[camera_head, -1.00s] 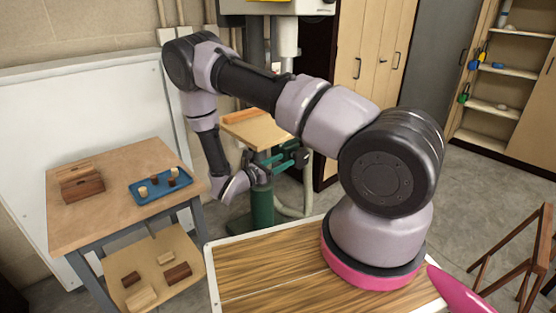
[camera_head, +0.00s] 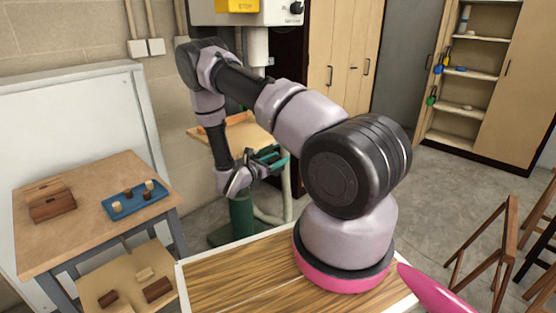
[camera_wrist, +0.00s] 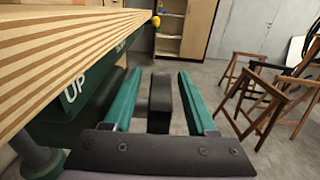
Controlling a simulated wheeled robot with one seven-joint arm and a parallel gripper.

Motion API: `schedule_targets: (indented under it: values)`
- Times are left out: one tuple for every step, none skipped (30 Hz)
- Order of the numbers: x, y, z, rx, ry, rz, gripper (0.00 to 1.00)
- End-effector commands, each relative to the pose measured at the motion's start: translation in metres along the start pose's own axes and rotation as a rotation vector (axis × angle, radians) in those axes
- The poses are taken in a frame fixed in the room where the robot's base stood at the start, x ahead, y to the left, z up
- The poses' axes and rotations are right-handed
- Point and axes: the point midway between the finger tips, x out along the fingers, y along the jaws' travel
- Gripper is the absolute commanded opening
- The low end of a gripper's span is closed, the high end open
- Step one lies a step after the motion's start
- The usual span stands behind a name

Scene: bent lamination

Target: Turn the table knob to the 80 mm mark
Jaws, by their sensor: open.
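The drill-press table, a pale plywood top (camera_head: 225,136), stands on a green column behind my arm. In the wrist view its layered edge (camera_wrist: 60,50) fills the upper left, above a green part lettered "UP". My gripper (camera_head: 270,157) is beside and below the plywood top. In the wrist view my gripper (camera_wrist: 158,88) is open, with teal fingers. A dark upright block (camera_wrist: 160,103), apparently the table knob, stands between the fingers with a gap on each side. No millimetre scale or 80 mm mark is readable.
A side table (camera_head: 85,200) at the left holds a blue tray (camera_head: 137,201) and wooden blocks. Wooden stools (camera_head: 490,250) stand at the right. An open shelf cabinet (camera_head: 468,85) is at the back right. Bare floor lies between my base and the cabinets.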

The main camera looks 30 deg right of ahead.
Motion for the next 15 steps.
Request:
schedule_targets:
  values:
    - [0.0008, -0.0001, -0.0001, 0.000, 0.000, 0.000, 0.57]
    - [0.0009, -0.0001, -0.0001, 0.000, 0.000, 0.000, 0.57]
    - [0.0009, 0.0000, -0.0001, 0.000, 0.000, 0.000, 0.57]
    - [0.0008, 0.0000, -0.0001, 0.000, 0.000, 0.000, 0.57]
    - [0.0007, 0.0000, -0.0001, 0.000, 0.000, 0.000, 0.57]
    - [0.0007, 0.0000, -0.0001, 0.000, 0.000, 0.000, 0.57]
    - [0.0006, 0.0000, 0.0000, 0.000, 0.000, 0.000, 0.57]
    - [0.0006, 0.0000, 0.0000, 0.000, 0.000, 0.000, 0.46]
    - [0.0006, 0.0000, 0.0000, 0.000, 0.000, 0.000, 0.31]
    - [0.0005, 0.0000, 0.0000, 0.000, 0.000, 0.000, 0.19]
    - [0.0005, 0.0000, 0.0000, 0.000, 0.000, 0.000, 0.08]
    - [0.0005, 0.0000, 0.0000, 0.000, 0.000, 0.000, 0.00]
    - [0.0004, 0.0000, -0.0001, 0.000, 0.000, 0.000, 0.00]
    - [0.0004, 0.0000, 0.0000, 0.000, 0.000, 0.000, 0.00]
    - [0.0004, 0.0000, -0.0001, 0.000, 0.000, 0.000, 0.00]
